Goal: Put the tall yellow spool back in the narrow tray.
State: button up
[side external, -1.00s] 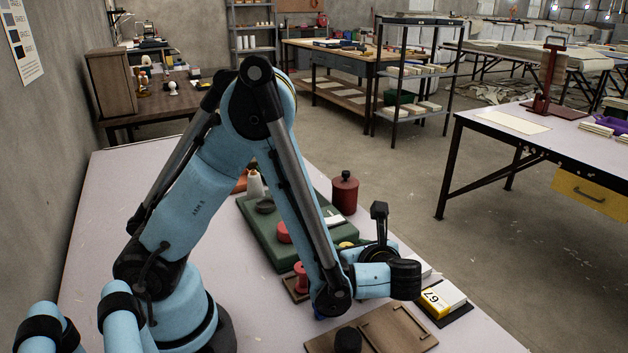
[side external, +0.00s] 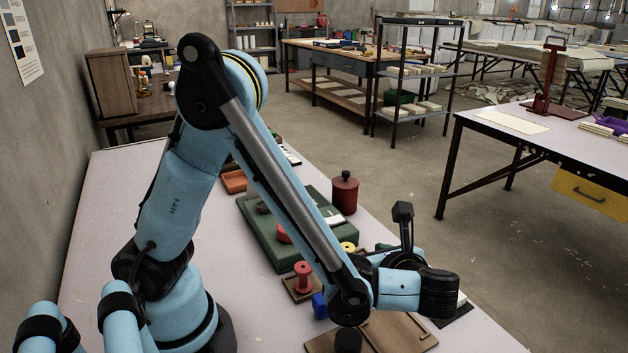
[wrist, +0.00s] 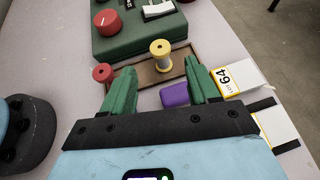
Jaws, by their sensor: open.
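The tall yellow spool (wrist: 161,52), with yellow ends and a pale middle, stands upright in the wrist view. Its base appears over the brown narrow tray (wrist: 146,76); I cannot tell if it is seated. In the side view only its yellow top (side external: 348,246) shows beside my arm. My gripper (wrist: 160,70) is open, its green fingers apart on the near left and near right of the spool, with nothing held. A red spool (wrist: 103,73) stands at the tray's left end; it also shows in the side view (side external: 303,276). My arm hides much of the tray there.
A purple block (wrist: 174,94) lies between my fingers, nearer me. A white-and-yellow labelled box (wrist: 232,76) is close by the right finger. A green board (wrist: 135,42) lies beyond. A wooden board (side external: 395,333), blue object (side external: 320,306) and red canister (side external: 344,193) are nearby.

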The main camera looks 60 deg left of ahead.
jog(key=s+a+r+n+t+h, duration=0.1)
jog(key=a+r+n+t+h, duration=0.1)
jog(key=n+h, duration=0.4)
jog(key=s+a+r+n+t+h, duration=0.1)
jog(key=n+h, duration=0.5)
jog(key=n, duration=0.8)
notch_tip(320, 180, up, 3)
jog(key=shift+s+a+f+t, duration=0.15)
jog(key=shift+a+t, duration=0.25)
jog(key=shift+t, duration=0.5)
